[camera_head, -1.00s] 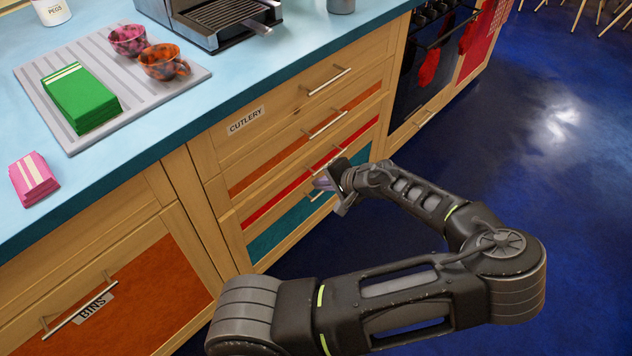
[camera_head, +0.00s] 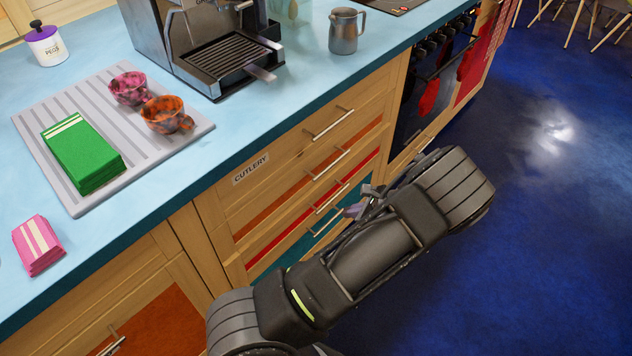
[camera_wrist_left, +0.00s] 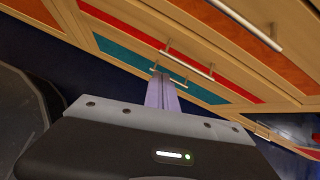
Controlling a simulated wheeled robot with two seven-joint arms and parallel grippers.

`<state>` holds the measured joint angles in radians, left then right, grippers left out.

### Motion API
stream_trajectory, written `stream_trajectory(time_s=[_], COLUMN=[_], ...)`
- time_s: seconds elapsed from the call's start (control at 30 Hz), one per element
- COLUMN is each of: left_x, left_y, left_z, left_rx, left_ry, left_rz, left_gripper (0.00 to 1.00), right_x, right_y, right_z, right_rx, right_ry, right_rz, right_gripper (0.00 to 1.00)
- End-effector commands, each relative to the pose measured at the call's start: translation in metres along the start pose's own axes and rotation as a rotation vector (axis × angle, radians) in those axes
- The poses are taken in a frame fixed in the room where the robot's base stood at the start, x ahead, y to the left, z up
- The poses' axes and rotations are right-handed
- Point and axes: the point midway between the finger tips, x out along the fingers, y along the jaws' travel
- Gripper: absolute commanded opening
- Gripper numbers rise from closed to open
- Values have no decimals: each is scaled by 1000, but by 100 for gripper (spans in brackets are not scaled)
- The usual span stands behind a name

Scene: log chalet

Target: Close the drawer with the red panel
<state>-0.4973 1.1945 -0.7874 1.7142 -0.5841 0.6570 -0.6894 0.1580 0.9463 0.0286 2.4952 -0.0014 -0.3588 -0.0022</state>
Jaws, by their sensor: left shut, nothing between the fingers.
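The drawer with the red panel (camera_head: 275,243) is third down in the stack, between an orange-panelled drawer and a teal-panelled one. It looks about flush with its neighbours, with no clear gap. Its bar handle (camera_head: 331,198) also shows in the left wrist view (camera_wrist_left: 187,63). My left gripper (camera_head: 353,211) is beside the lower drawers, near the teal drawer's handle (camera_head: 326,223), partly hidden by my arm. In the left wrist view its pale purple fingers (camera_wrist_left: 160,84) are shut and empty, reaching toward the red and teal fronts; contact cannot be told. My right gripper is out of view.
The blue counter (camera_head: 150,205) above holds a grey tray (camera_head: 110,105) with cups and green packets, a coffee machine (camera_head: 205,55) and a metal jug (camera_head: 345,35). An oven (camera_head: 430,85) stands right of the drawers.

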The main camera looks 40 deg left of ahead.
Motion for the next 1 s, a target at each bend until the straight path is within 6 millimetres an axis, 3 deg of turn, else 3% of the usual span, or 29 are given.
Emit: stream_trajectory(time_s=[0.1,0.2,0.63,0.77,1.0], left_x=[-9,-10,-5,6,46], left_y=[-21,-24,-23,-24,-26], left_z=[6,15,16,16,20], left_rx=[171,240,242,242,242], left_ry=[-66,-103,-103,-103,-104], left_rz=[-63,-67,-64,-64,-62], left_gripper=[0,0,0,0,0], right_x=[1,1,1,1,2], right_y=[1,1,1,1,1], right_z=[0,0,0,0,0], right_rx=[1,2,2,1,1], right_ry=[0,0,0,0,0], right_rz=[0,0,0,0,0], right_gripper=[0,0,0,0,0])
